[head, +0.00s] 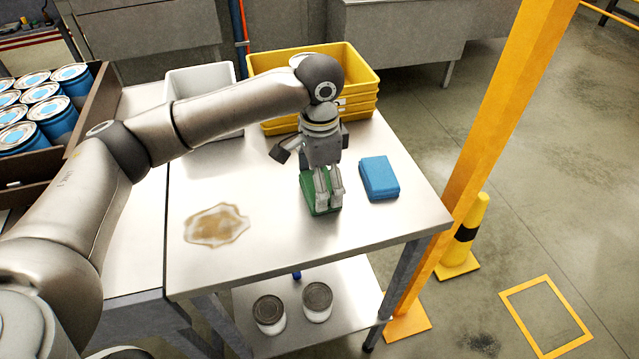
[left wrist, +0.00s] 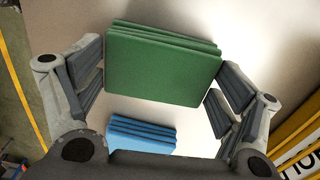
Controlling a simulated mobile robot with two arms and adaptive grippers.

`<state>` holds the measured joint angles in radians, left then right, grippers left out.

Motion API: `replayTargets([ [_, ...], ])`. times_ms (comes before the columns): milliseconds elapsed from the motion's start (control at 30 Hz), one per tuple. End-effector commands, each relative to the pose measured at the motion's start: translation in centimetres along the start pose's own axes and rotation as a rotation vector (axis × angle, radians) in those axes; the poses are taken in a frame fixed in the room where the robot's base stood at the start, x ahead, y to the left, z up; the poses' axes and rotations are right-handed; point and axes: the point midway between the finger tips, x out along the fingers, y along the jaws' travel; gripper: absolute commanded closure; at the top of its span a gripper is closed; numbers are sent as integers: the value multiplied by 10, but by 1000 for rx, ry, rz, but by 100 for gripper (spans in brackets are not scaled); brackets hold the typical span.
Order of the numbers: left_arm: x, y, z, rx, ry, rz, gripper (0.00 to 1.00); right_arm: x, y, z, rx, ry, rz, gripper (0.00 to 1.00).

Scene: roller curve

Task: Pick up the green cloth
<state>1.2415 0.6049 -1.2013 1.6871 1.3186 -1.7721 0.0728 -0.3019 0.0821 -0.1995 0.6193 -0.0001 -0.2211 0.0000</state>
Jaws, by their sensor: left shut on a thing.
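The green cloth (head: 309,190), a folded stack, is at the steel table's middle, under my left gripper (head: 328,198). In the left wrist view the green cloth (left wrist: 163,68) lies between the two fingers, which are shut on its opposite sides. The fingers hide part of it in the head view. I cannot tell whether it is clear of the tabletop. My right gripper is not in view.
A folded blue cloth (head: 380,178) lies just right of the green one. A brown stain (head: 216,227) marks the table (head: 260,262) to the left. Yellow stacked bins (head: 361,72) and a white bin (head: 200,80) stand behind. An orange post (head: 490,130) rises at the right.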

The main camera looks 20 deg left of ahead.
Motion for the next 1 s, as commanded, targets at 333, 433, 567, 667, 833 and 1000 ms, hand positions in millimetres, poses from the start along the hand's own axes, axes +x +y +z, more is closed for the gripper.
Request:
replayTargets([
  [333,-42,12,3,6,5,-3,33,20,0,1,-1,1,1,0],
  [433,-65,30,10,8,7,-4,33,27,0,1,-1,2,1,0],
  [567,-94,56,21,7,4,-8,33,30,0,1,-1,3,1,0],
  [667,-104,80,31,6,3,-6,33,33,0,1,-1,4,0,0],
  [833,-118,110,42,3,2,-5,33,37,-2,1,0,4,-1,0],
  [1000,-126,126,48,2,1,-2,33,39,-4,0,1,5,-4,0],
])
